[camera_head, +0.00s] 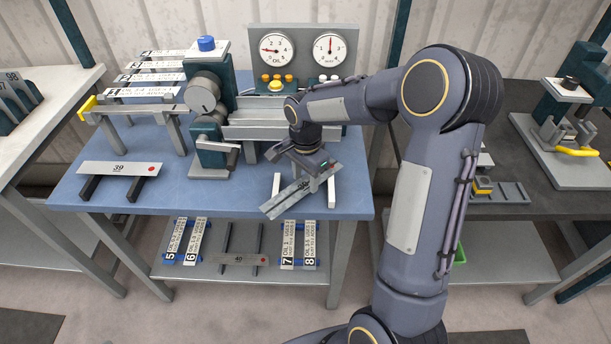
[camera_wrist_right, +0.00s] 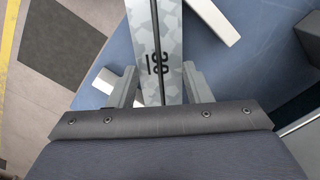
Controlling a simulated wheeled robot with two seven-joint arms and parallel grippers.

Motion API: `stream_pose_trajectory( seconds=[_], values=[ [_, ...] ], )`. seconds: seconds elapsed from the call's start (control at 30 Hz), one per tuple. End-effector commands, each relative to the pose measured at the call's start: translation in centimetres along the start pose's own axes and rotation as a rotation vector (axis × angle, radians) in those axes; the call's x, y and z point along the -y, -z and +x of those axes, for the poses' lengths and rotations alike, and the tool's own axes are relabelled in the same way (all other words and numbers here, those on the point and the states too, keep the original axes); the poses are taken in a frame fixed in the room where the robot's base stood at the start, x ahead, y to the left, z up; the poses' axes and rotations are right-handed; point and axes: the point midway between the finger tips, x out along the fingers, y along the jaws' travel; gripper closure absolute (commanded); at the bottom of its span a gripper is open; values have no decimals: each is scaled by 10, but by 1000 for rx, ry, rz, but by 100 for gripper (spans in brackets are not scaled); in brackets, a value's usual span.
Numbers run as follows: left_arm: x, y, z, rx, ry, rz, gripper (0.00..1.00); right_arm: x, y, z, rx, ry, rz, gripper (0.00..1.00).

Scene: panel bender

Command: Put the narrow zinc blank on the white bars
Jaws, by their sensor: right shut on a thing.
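The narrow zinc blank (camera_head: 291,198), grey with a mottled pattern, lies at a slant near the right front of the blue table. My right gripper (camera_head: 303,176) is shut on it; the wrist view shows the blank (camera_wrist_right: 170,60) between both fingers (camera_wrist_right: 161,86), with a dark lengthwise line and a printed number. One white bar (camera_head: 276,184) shows left of the blank and another white bar (camera_head: 331,190) right of it. A white bar also shows in the wrist view (camera_wrist_right: 213,20). I cannot tell whether the blank touches the bars. My left gripper is out of view.
A plate marked 39 (camera_head: 119,169) rests on black bars at the table's left. The bender machine (camera_head: 208,100) and gauge panel (camera_head: 303,50) stand behind. Numbered strips (camera_head: 182,240) and a plate marked 40 (camera_head: 237,259) lie on the lower shelf. The table's front middle is clear.

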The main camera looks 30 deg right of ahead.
Motion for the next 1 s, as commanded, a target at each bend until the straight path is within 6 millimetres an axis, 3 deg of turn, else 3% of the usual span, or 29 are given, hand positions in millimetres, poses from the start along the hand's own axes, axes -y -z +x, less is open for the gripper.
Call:
stream_pose_trajectory(
  seconds=[0.03,0.17,0.57,1.0],
  values=[
    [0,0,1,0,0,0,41,0,0,1,0,0,0,51],
    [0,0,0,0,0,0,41,0,0,0,0,0,0,34],
    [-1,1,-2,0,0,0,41,1,0,-8,-1,2,0,34],
    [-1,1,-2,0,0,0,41,1,0,-95,-2,4,0,34]
  ],
)
